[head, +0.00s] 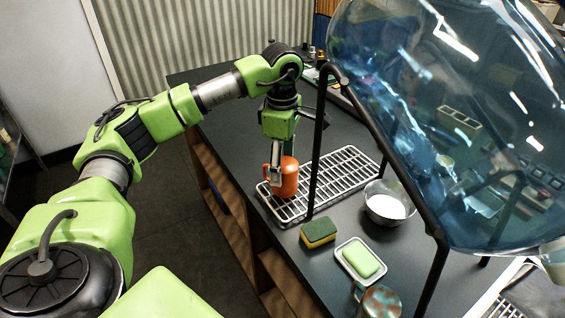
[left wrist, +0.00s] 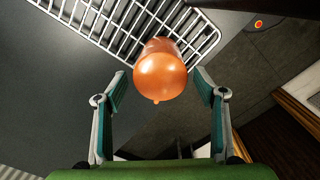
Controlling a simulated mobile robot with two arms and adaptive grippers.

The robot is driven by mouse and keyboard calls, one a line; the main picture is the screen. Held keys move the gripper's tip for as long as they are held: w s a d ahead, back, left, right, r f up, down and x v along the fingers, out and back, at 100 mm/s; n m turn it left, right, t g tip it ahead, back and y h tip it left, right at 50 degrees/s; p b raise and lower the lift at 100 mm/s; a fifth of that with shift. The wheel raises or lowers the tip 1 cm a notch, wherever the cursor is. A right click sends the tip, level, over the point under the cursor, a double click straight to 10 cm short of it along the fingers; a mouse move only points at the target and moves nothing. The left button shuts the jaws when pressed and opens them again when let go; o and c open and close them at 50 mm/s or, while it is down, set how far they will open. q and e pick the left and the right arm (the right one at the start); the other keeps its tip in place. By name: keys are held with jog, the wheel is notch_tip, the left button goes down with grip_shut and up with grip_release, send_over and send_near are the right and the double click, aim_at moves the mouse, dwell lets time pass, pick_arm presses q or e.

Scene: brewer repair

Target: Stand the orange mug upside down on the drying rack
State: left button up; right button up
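The orange mug (head: 289,178) is at the left end of the wire drying rack (head: 350,162), close to its edge. In the left wrist view the mug (left wrist: 160,77) shows a smooth closed face toward the camera, with no opening seen, so it looks upside down. A small nub of its handle points toward my palm. My left gripper (head: 277,177) points down at the mug. Its two fingers stand wide on either side of the mug, with visible gaps in the left wrist view. The mug's rim against the rack is hidden. My right gripper is not in view.
A black stand (head: 318,140) with a large blue glass vessel (head: 450,110) rises just right of the mug. A bowl of white stuff (head: 387,205), a sponge (head: 318,233), a soap dish (head: 350,275) and a patterned mug (head: 380,301) stand nearby. The counter's left edge is close.

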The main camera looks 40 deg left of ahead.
pick_arm(q)
notch_tip(320, 180, up, 7)
jog(key=shift+r, duration=0.25)
dwell(0.3)
